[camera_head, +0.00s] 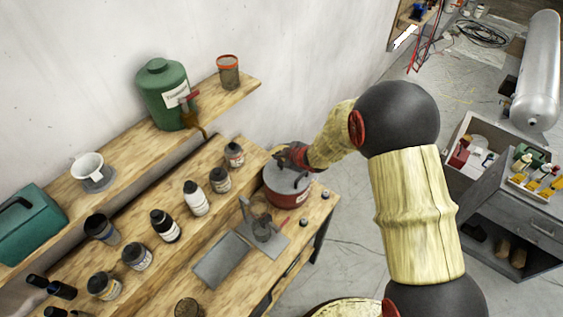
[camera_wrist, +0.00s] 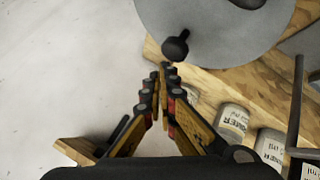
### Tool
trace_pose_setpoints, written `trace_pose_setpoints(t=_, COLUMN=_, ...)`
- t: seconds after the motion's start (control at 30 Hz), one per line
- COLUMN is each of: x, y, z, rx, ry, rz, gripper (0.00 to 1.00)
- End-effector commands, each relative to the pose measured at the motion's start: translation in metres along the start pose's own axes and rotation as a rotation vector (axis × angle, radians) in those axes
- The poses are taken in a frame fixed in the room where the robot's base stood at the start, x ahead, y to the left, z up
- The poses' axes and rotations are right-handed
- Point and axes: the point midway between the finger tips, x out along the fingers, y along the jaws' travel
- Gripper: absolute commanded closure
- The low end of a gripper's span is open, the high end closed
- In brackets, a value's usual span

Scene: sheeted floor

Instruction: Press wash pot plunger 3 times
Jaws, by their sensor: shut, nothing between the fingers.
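The wash pot (camera_head: 287,197) is a red can with a grey round top, standing at the far right end of the workbench. In the wrist view its grey round top (camera_wrist: 215,25) fills the upper right. A black knob (camera_wrist: 175,46) shows over the edge of that top, and part of another dark piece shows at the upper frame edge. My gripper (camera_head: 282,155) is above the pot's back side in the head view. In the wrist view my gripper (camera_wrist: 167,70) is shut and empty, its tips appearing just below the knob. I cannot tell whether they touch it.
Several bottles (camera_head: 195,198) stand along the bench left of the pot. A metal stand (camera_head: 262,228) is in front of it. A wall shelf (camera_head: 125,155) holds a green canister (camera_head: 163,95) and a red-rimmed jar (camera_head: 228,72). A grey cabinet (camera_head: 510,225) stands right. Floor between is clear.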

Motion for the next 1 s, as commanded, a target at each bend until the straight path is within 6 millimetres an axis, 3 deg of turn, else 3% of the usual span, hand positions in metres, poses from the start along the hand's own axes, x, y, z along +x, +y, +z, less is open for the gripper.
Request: trace_pose_setpoints(t=1.0, x=0.008, y=-0.0061, z=0.0061, rx=0.0, ry=0.0, rz=0.0, gripper=1.0)
